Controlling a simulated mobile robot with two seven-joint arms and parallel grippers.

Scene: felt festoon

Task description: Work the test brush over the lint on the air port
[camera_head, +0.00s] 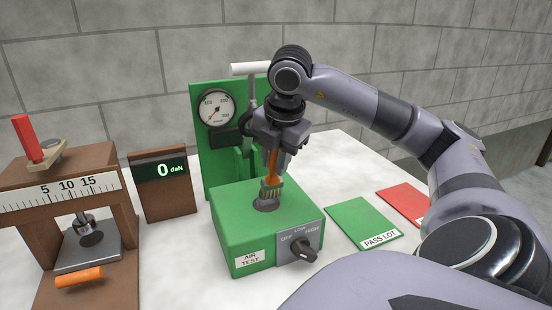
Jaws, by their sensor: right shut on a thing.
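My right gripper (275,150) is shut on the orange handle of the test brush (272,178) and holds it upright over the green air test box. The brush's bristles point down at the round dark air port (267,204) on top of the box (229,226). The bristle tips look to be at or just above the port; I cannot tell if they touch. Any lint on the port is too small to make out or hidden by the brush. My left gripper is not in view.
A knob (303,250) sits on the box's front. Behind stands a green panel with a gauge (215,107). At left are a brown press (120,190) and a display (163,185) reading 0 daN. Green (362,219) and red (404,199) mats lie right.

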